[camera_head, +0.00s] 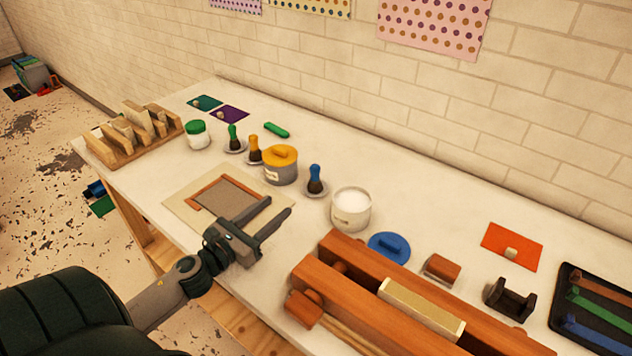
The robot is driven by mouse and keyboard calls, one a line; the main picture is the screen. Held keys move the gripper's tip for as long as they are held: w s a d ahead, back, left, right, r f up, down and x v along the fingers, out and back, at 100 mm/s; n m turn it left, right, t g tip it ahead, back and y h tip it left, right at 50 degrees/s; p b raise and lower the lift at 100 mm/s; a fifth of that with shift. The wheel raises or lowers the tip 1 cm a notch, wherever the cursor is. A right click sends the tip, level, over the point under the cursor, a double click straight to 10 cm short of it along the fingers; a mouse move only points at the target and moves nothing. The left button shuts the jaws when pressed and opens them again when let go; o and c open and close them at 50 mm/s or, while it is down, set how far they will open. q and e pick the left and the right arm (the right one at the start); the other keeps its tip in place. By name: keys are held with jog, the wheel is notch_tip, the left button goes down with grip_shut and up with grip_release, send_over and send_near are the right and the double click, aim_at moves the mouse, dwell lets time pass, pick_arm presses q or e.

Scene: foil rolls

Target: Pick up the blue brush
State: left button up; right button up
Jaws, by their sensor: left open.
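The blue brush (315,181) stands upright, dark bristles down, on a small grey dish between the yellow-lidded pot and an open white pot. My left gripper (281,207) is open and empty. It reaches over the front of the white table, its two fingers pointing to the right and back, in front of the blue brush and apart from it in the picture. My right gripper is not in view.
A yellow-lidded pot (281,166) and an open white pot (351,208) flank the brush. A wooden frame (228,192) lies under the gripper. A long wooden press (400,290) fills the front right.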

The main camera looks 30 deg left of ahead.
pick_arm(q)
jog(key=shift+w+r+p, duration=0.1)
jog(key=shift+w+p, duration=0.35)
jog(key=shift+w, duration=0.55)
jog(key=p, duration=0.4)
send_near(312, 177)
jog(key=w, duration=0.5)
jog(key=shift+d+r, duration=0.1)
jog(key=shift+w+d, duration=0.1)
jog(key=shift+w, duration=0.5)
jog(key=shift+w, duration=0.5)
jog(key=w+p, duration=0.2)
jog(key=shift+w+d, duration=0.15)
jog(key=shift+w, duration=0.2)
jog(key=shift+w+f, duration=0.3)
jog(key=shift+w, duration=0.45)
